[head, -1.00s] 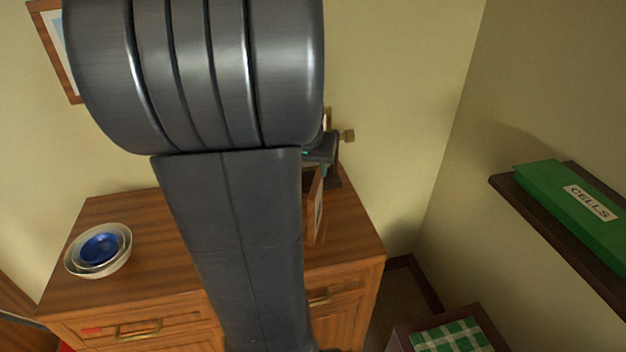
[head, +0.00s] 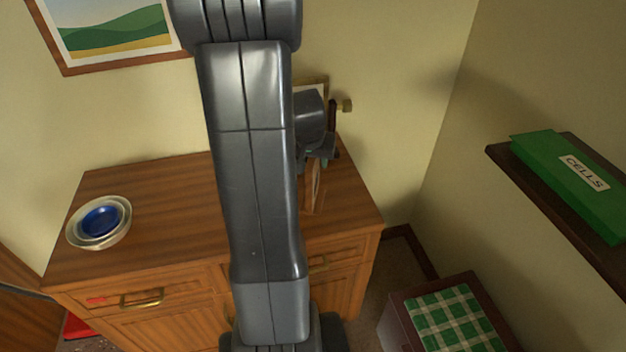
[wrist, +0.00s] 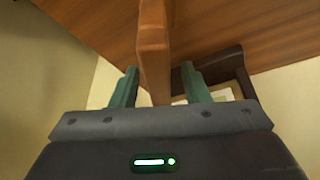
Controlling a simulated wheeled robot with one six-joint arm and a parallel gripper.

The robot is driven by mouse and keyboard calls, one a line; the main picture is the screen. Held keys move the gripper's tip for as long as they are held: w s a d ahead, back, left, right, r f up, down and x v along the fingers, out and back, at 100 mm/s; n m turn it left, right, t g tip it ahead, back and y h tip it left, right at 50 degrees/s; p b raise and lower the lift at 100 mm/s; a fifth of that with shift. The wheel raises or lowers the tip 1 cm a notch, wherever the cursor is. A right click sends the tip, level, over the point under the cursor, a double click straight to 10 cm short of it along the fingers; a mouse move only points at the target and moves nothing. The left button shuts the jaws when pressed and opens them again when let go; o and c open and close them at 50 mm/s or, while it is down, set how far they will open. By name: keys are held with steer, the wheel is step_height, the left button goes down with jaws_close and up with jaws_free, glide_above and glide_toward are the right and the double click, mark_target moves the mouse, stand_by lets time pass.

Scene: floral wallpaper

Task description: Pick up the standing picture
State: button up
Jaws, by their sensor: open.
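The standing picture (head: 313,190) has a wooden frame and stands upright, nearly edge-on, on the right part of the wooden dresser, partly hidden by my arm. In the wrist view its brown frame edge (wrist: 154,50) runs between my two green fingers. My gripper (wrist: 160,68) is open, with a finger on each side of the frame and a gap visible on both sides. In the head view my gripper (head: 319,158) is at the picture's upper part, and its fingers are hard to make out.
Nested bowls (head: 100,222), the inner one blue, sit on the dresser top (head: 160,190) at left. A wall shelf (head: 500,158) holding a green CELLS box (head: 565,180) juts out at right.

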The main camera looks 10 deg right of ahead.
steer(key=shift+x, duration=0.95)
steer(key=shift+f, duration=0.15)
steer(key=shift+c, duration=0.4)
jaws_close()
